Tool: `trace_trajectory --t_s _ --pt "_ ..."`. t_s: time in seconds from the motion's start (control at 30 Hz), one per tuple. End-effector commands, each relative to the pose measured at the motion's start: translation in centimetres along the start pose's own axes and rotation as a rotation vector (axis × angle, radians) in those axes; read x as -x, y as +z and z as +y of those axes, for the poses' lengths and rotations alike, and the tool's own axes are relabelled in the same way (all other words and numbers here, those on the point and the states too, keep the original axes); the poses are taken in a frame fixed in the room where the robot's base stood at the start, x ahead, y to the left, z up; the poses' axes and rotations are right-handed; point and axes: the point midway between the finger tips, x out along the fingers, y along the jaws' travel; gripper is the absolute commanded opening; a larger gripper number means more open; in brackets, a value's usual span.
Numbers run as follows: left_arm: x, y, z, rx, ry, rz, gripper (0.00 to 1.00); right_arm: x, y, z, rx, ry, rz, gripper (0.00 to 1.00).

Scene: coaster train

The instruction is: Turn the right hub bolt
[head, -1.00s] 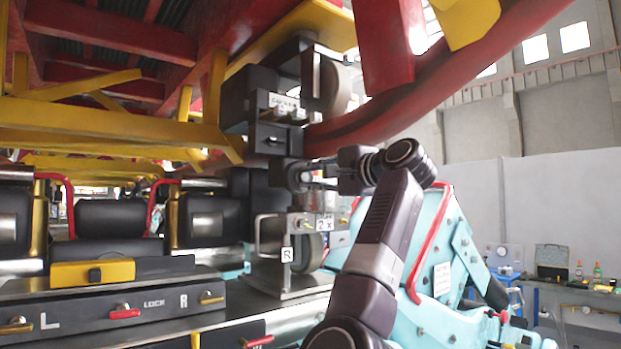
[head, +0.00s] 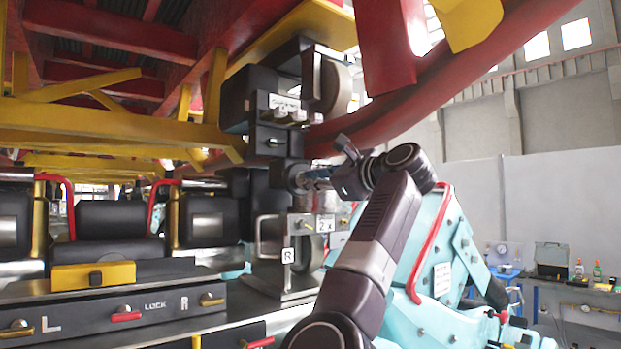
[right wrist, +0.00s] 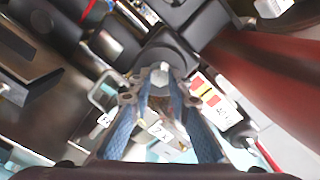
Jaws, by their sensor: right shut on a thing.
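The right hub (head: 296,174) is a dark round housing on the black wheel bracket, under the red curved rail. In the right wrist view the hub (right wrist: 168,52) faces me, with a small pale bolt (right wrist: 163,67) at its centre. My right gripper (head: 316,179) reaches the hub from the right. In the right wrist view its blue fingers (right wrist: 161,80) converge on the bolt and are shut on it. The fingers hide part of the bolt, and in the head view the bolt is hidden. My left gripper is not in view.
A lower wheel (head: 308,252) with an R label and an upper wheel (head: 334,86) flank the hub. The red rail (head: 440,90) passes close above my wrist. A console (head: 130,308) with L, LOCK and R handles lies at lower left. A workbench (head: 590,288) stands far right.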

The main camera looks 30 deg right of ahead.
Motion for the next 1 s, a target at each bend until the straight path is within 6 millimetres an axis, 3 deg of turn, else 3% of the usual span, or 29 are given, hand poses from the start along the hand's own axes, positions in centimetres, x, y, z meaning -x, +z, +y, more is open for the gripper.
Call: trace_trajectory --t_s 0.4,0.9,0.93,1.0 --pt "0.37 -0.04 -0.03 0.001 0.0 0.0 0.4 -0.14 -0.42 0.43 -0.161 0.01 0.009 0.0" --pt "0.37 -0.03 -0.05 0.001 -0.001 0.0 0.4 -0.18 -0.53 0.5 -0.175 0.011 0.011 0.0" --pt "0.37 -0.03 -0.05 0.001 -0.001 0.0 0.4 -0.19 -0.52 0.5 -0.175 0.011 0.011 0.2" --pt "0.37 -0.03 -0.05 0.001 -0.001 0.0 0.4 -0.18 -0.46 0.46 -0.174 0.01 0.009 0.28"
